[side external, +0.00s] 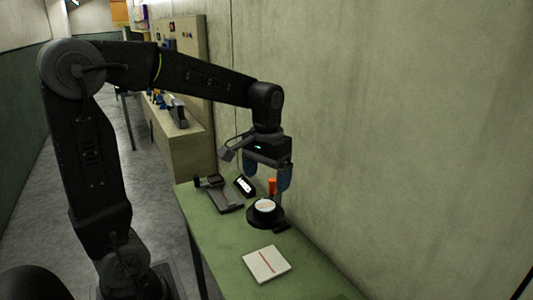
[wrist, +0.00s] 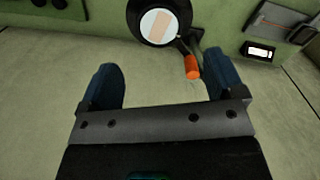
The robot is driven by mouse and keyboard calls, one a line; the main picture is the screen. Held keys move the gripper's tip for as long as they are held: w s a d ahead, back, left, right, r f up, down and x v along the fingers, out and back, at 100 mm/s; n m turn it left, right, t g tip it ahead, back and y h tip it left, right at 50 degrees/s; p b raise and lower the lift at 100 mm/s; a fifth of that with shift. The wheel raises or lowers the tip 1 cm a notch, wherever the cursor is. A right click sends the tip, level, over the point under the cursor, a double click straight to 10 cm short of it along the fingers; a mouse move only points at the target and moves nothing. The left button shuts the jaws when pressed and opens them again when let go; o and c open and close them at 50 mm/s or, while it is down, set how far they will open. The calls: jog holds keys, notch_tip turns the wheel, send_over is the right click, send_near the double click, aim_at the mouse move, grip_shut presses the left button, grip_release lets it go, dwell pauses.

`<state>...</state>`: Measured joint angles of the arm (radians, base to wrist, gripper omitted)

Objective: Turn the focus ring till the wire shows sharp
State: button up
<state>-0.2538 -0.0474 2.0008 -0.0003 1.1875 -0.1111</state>
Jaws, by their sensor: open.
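A round black stand (side external: 254,221) with a pale round screen (side external: 265,206) in its dark ring is on the green bench. In the wrist view the black ring (wrist: 133,22) surrounds the screen (wrist: 158,25), which carries a broad, pale pinkish band with soft edges. An orange grip (side external: 272,186) stands up beside it; it also shows in the wrist view (wrist: 192,67). I cannot tell which part turns. My gripper (side external: 267,184) points down above the stand. Its blue fingers are apart and empty in the wrist view (wrist: 162,62), with the grip ahead of them, towards the right finger.
A small lit display (side external: 244,186) and a grey plate device (side external: 226,198) stand behind the stand. A wall (side external: 400,130) rises close on the right.

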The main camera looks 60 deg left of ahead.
notch_tip(320, 180, up, 6)
dwell(0.5)
jog(key=s+d+f+m+t, duration=0.4)
jog(key=s+d, duration=0.4)
jog(key=s, duration=0.4)
jog(key=shift+f+t, duration=0.2)
jog(key=shift+t, duration=0.6)
jog(key=shift+d, duration=0.1)
notch_tip(320, 180, up, 4)
jog(key=n+g, duration=0.4)
jog(key=g, duration=0.2)
send_over(265, 205)
notch_tip(265, 205, down, 13)
jog(key=shift+f, duration=0.15)
